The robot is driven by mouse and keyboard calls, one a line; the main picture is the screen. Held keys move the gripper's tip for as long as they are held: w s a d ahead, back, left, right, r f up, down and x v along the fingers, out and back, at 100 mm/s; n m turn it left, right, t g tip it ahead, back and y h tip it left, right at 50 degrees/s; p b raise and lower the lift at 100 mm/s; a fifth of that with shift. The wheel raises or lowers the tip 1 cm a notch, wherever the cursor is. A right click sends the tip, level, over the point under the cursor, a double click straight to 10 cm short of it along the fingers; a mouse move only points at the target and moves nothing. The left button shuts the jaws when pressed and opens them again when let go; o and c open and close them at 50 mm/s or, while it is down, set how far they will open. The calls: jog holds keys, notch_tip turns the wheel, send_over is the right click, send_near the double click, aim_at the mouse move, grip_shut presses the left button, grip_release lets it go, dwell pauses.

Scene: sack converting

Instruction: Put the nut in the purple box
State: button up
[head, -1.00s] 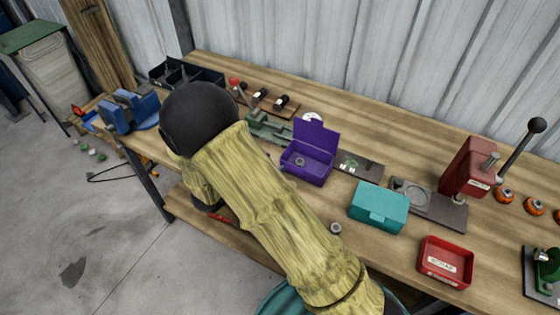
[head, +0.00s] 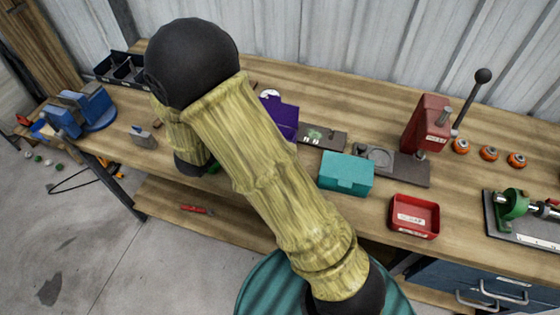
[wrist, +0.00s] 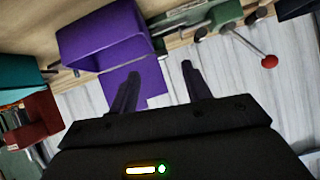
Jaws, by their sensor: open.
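The purple box (head: 284,118) stands on the bench with its lid up; in the head view my arm covers most of it. In the wrist view the purple box (wrist: 100,35) is at the upper left, and its lid (wrist: 150,80) shows behind and between my fingers. My gripper (wrist: 160,69) is open, with nothing visible between its fingers. It is hidden in the head view. I cannot make out a nut in either current view; my arm hides part of the bench and the box.
A teal box (head: 346,175) and a red tray (head: 414,217) stand right of the purple box. A red press (head: 427,123) with a tall lever is behind them. A blue vise (head: 84,110) is at the left. A green tool (wrist: 220,14) shows near my gripper.

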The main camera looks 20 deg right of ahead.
jog(key=s+d+r+n+g+y, duration=0.2)
jog(key=s+d+n+g+y, duration=0.1)
jog(key=s, duration=0.6)
jog(key=s+d+r+n+g+y, duration=0.3)
jog(key=s+d, duration=0.4)
jog(key=s, duration=0.3)
jog(key=shift+s+d+n+g, duration=0.2)
jog(key=shift+n+g, duration=0.4)
jog(key=shift+n, duration=0.5)
